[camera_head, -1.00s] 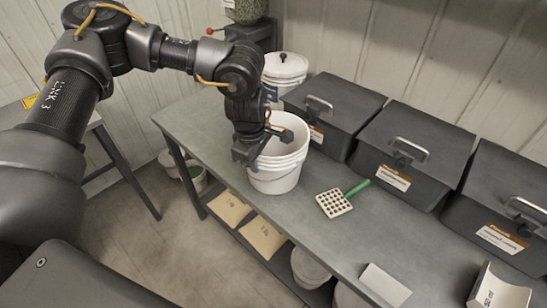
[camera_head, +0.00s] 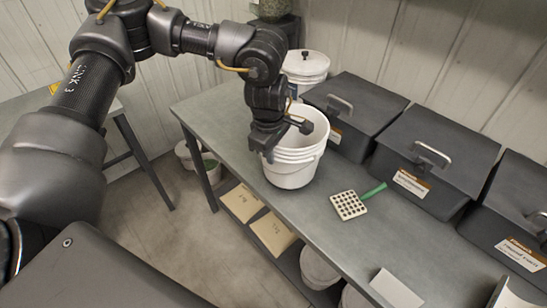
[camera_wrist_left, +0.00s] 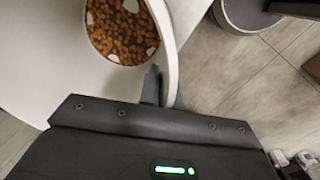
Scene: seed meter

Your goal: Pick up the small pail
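The small pail (camera_head: 292,172) is white and upright over the near left part of the grey bench. My left gripper (camera_head: 284,146) is at its near left rim in the head view. In the left wrist view the pail's wall (camera_wrist_left: 172,45) passes between the two close fingers (camera_wrist_left: 162,92), one inside and one outside, and the gripper looks shut on it. Brown-orange pieces with a few pale ones lie at the pail's bottom. The fingers are mostly hidden in the head view. I cannot clearly tell the gap under the pail. My right gripper is not in view.
A green-handled sieve scoop (camera_head: 350,204) lies on the bench (camera_head: 300,218) right of the pail. Dark lidded bins (camera_head: 430,160) line the back. Buckets and packets sit on the lower shelf.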

